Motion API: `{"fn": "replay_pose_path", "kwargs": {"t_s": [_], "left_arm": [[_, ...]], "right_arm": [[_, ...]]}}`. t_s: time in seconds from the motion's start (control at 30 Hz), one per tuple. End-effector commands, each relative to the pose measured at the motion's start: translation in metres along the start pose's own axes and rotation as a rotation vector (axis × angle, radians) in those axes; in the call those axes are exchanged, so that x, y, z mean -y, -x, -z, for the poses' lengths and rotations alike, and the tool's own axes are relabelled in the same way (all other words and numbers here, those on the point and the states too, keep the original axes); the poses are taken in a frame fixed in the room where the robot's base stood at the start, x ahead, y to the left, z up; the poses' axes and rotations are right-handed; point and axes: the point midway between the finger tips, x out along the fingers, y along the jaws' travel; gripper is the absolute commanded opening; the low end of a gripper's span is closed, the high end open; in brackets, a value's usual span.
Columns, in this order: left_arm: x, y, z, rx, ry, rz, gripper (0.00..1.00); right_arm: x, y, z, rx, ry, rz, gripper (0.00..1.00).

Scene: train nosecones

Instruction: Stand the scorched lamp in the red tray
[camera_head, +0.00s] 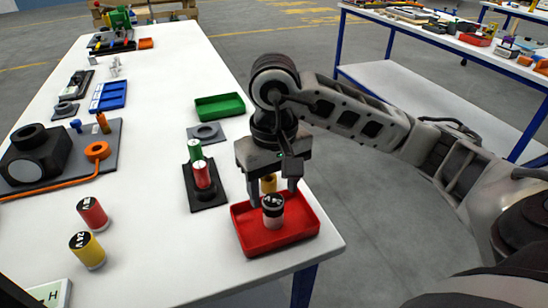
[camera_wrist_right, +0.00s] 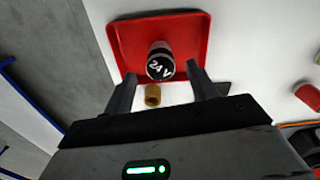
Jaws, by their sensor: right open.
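The scorched lamp appears to be the dark-topped cylinder (camera_head: 273,212) with a pale and dark body and a "24 V" cap. It stands upright in the red tray (camera_head: 305,231) at the table's near right corner. My right gripper (camera_head: 273,197) is above the tray, open, with its fingers on either side of the lamp's top and apart from it. In the right wrist view the lamp (camera_wrist_right: 160,64) shows between and beyond the open fingers, inside the red tray (camera_wrist_right: 193,30). My left gripper is not in view.
A brass-coloured cylinder (camera_head: 268,183) is just behind the lamp, by the tray's far edge. A black holder (camera_head: 208,201) carries a green and a red lamp. A red lamp (camera_head: 92,213) and a yellow lamp (camera_head: 87,250) stand at left. A green tray (camera_head: 219,106) lies farther back.

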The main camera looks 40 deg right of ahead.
Motion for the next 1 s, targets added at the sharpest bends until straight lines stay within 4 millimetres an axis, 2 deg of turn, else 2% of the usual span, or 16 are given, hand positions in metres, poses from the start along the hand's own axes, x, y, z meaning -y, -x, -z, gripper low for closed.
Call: {"fn": "replay_pose_path", "kwargs": {"t_s": [0.1,0.2,0.4,0.6,1.0], "left_arm": [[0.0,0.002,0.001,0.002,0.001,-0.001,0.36],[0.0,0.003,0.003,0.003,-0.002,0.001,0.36],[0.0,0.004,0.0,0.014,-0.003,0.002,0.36],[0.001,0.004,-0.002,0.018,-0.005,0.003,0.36],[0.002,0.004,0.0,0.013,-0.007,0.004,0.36]], "right_arm": [[0.0,0.031,0.001,-0.009,0.0,-0.001,0.57],[0.0,0.05,0.001,-0.007,0.001,-0.002,0.57],[0.0,0.074,0.0,-0.002,0.001,-0.001,0.57],[0.0,0.081,0.0,0.001,0.0,-0.001,0.57],[0.0,0.081,0.0,0.001,0.001,-0.001,0.57]]}}
